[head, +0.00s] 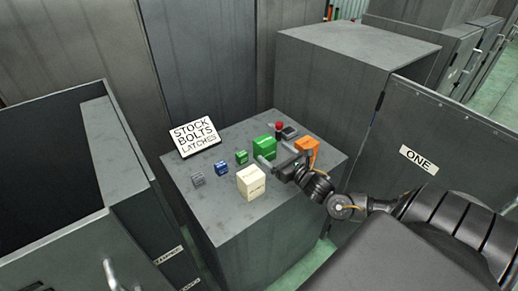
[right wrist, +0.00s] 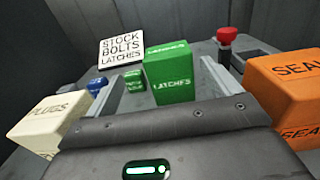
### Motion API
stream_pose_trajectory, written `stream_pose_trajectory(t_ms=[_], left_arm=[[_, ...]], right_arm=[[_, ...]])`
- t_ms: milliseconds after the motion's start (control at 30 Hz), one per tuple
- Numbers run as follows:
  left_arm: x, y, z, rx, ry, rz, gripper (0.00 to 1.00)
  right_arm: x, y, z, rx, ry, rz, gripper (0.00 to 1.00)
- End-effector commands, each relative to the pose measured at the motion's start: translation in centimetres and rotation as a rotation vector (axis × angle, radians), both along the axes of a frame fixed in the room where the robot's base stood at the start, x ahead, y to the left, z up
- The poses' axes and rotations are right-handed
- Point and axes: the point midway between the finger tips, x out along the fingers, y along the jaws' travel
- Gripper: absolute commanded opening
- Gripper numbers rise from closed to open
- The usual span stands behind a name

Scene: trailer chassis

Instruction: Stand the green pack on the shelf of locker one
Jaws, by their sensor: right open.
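The green pack (head: 264,147), a box marked LATCHES, stands upright on the grey cabinet top; it also shows in the right wrist view (right wrist: 170,78). My right gripper (head: 274,160) is open, with its fingers (right wrist: 168,82) to either side of the pack in the right wrist view and a gap on each side. I cannot tell how far the fingertips reach along it. A door marked ONE (head: 440,135) stands at the right, beside a tall grey locker body (head: 340,55). The shelf of locker one is hidden. My left gripper is out of view.
A cream PLUGS box (head: 251,183) and an orange SEAL box (head: 307,147) flank the gripper. An open-topped locker (head: 112,150) stands left.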

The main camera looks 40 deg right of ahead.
Motion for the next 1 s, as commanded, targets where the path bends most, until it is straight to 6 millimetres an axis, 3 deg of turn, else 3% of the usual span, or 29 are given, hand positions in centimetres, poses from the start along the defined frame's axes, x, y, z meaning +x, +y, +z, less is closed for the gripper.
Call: stream_pose_trajectory(t_ms=[167, 333, 567, 800, 1000], left_arm=[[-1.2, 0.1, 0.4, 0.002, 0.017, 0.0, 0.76], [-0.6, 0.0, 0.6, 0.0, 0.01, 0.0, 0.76], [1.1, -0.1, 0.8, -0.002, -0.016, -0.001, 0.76], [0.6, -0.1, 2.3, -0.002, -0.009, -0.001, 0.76], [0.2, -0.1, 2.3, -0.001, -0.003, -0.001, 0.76]], right_arm=[[1.8, -1.1, 0.2, 0.0, -0.001, -0.021, 0.89], [3.9, -1.1, 0.1, -0.001, 0.001, -0.02, 0.89], [4.7, -1.0, 0.1, -0.001, 0.002, -0.017, 0.89], [7.9, -0.8, 1.1, 0.001, 0.0, -0.017, 0.89], [9.7, -0.8, 0.6, 0.0, 0.002, -0.016, 0.89]])
